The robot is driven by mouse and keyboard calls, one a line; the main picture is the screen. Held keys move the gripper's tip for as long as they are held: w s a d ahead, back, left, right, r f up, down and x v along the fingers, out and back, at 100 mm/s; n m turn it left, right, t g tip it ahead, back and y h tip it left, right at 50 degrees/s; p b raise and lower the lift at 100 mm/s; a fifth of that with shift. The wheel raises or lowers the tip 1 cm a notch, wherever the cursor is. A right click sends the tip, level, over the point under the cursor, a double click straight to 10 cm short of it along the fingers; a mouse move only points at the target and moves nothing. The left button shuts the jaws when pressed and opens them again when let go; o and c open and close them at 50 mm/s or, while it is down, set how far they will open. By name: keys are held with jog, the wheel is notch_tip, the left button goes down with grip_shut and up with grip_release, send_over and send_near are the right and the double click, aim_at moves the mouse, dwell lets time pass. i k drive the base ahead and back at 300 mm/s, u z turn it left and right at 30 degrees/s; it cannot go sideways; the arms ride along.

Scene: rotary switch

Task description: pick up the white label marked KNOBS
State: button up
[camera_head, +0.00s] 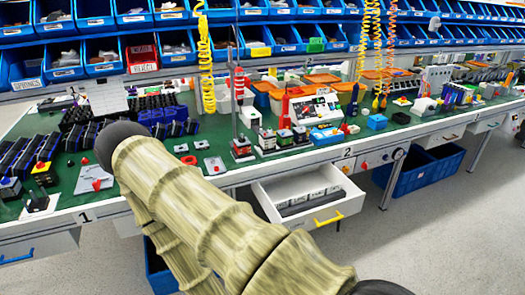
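I cannot make out the word KNOBS anywhere, so I cannot tell which label is the one marked so. Small white labels show on many bin fronts, such as the label on the red bin (144,68) and the label on a blue bin (27,84). The open white drawer (345,208) under the bench holds grey-black blocks with pale tops; any writing there is too small to read. My arm crosses the view from the lower right to a dark rounded end over the left of the bench. No gripper fingers show.
The green-topped bench (220,165) is crowded with switches, black modules and small boxes. Rows of blue bins (105,52) stand behind it. Coiled yellow and orange hoses hang over it. The open drawer juts out over the floor. A blue crate (420,172) stands under the bench's right part. The right foreground floor is clear.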

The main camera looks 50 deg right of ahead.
aim_at(314, 195)
jog(key=u, duration=0.2)
jog(key=i, duration=0.9)
jog(key=z, duration=1.25)
